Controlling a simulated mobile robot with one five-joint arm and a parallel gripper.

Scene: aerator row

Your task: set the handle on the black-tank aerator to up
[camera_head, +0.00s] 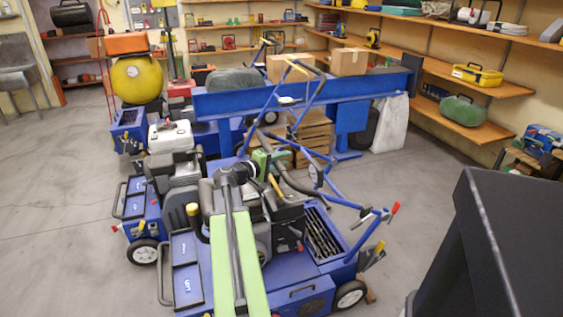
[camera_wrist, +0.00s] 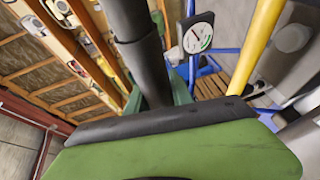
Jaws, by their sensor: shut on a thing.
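The black-tank aerator (camera_head: 322,265) is the blue machine nearest me, with a dark tank and engine (camera_head: 285,222) in its middle. My gripper (camera_head: 268,163) is above its rear part, at the end of my green arm. In the wrist view one green jaw with a black pad (camera_wrist: 165,128) fills the bottom. A dark round bar (camera_wrist: 138,45) runs into it, and it looks like the handle. My gripper is shut on it, though the jaws hide the contact. A yellow bar (camera_wrist: 256,45) and a round gauge (camera_wrist: 198,33) are close by.
A second aerator with a white tank (camera_head: 170,136) stands just behind, to the left. A blue bench beam (camera_head: 290,97) and blue handlebar tubes rise behind my gripper. A red-tipped lever (camera_head: 394,208) sticks out at the right. The floor at left is clear.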

